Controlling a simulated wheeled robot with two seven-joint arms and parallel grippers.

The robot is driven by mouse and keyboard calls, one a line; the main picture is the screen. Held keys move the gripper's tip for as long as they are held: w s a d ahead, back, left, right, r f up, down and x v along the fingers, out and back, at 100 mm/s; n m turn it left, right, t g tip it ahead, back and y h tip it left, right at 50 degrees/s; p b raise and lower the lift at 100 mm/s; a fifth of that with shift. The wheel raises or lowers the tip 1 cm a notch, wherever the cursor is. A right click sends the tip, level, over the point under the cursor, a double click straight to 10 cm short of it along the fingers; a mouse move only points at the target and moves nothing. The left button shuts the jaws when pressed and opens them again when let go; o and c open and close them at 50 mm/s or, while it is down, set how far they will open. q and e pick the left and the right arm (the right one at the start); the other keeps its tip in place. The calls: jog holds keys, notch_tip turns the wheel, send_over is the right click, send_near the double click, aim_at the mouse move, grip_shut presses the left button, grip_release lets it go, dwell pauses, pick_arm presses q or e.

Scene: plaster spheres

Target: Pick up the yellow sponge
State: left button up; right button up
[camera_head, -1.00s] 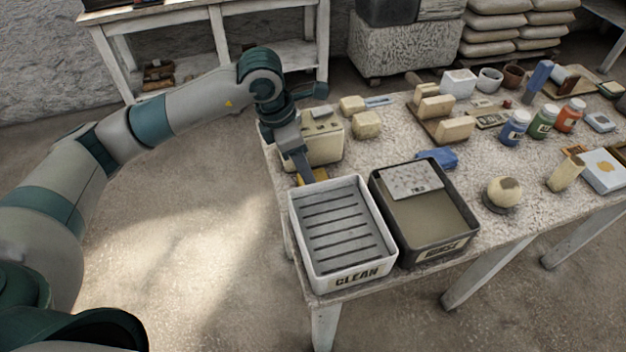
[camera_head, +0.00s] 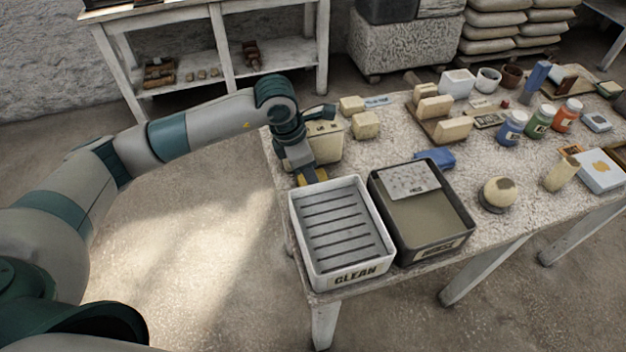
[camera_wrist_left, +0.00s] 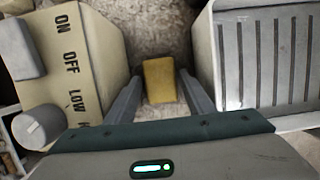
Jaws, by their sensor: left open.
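The yellow sponge (camera_wrist_left: 160,80) lies on the table in the gap between a cream box and the white CLEAN tray. In the left wrist view it shows between and just beyond the fingers of my left gripper (camera_wrist_left: 158,100), which are apart with nothing visibly held. In the head view my left gripper (camera_head: 312,178) points down behind the CLEAN tray, and only a bit of the yellow sponge (camera_head: 299,177) shows beside it. I cannot tell how far the fingertips are above the table. My right gripper is not in view.
The CLEAN tray (camera_head: 345,281) stands close on one side, and the cream box (camera_head: 328,145) with ON, OFF and LOW lettering on the other. A dark RINSE tray (camera_head: 462,210) of murky liquid, a blue cloth (camera_head: 436,157) and a plaster sphere (camera_head: 499,192) are further right.

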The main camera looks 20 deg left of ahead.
pick_arm(q)
jog(key=shift+c, duration=0.5)
jog(key=c, duration=0.7)
jog(key=shift+r, duration=0.1)
